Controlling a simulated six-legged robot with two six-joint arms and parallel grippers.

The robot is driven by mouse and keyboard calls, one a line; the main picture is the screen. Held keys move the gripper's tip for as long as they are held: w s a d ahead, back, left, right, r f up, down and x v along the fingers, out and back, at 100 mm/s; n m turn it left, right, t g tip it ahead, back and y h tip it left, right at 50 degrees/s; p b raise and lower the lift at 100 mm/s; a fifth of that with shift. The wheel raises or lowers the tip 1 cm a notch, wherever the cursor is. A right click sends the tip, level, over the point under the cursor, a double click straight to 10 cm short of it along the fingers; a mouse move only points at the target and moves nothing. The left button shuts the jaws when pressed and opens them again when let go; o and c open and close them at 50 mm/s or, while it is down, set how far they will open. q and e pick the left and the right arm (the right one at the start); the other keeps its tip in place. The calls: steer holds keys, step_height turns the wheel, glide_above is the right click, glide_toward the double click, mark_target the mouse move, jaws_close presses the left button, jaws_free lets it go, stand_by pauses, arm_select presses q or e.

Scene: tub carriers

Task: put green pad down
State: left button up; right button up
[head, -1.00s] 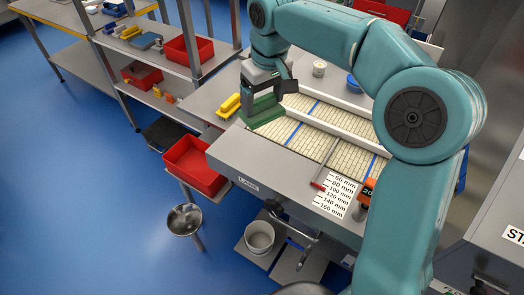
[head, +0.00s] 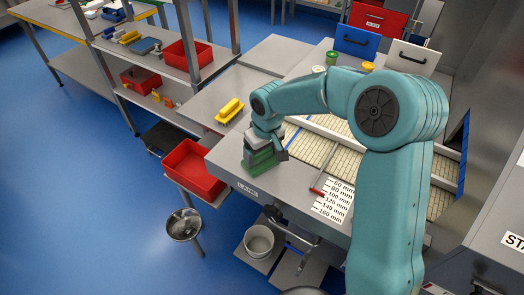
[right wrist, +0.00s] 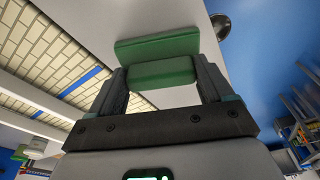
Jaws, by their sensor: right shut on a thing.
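The green pad (head: 259,162) is at the left front part of the grey bench (head: 240,178) in the head view. My right gripper (head: 268,143) is shut on it from above. In the right wrist view the green pad (right wrist: 162,72) sits between the two fingers of my right gripper (right wrist: 162,84), with a wider green part beyond the fingertips. I cannot tell whether the pad's underside touches the bench top. My left gripper is not in view.
A yellow block (head: 229,110) lies on the grey surface behind the pad. A red bin (head: 192,170) stands below the bench's left edge, with a metal bowl (head: 184,224) nearby. A tiled bed (head: 306,149) and a scale card (head: 334,200) lie to the right.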

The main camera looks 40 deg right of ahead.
mark_target(266, 166)
steer(key=o, duration=0.8)
steer(key=r, duration=0.4)
steer(key=s+r, duration=0.1)
steer(key=r, duration=0.3)
steer(key=s+r, duration=0.1)
steer(key=r, duration=0.3)
steer(key=shift+b, duration=0.4)
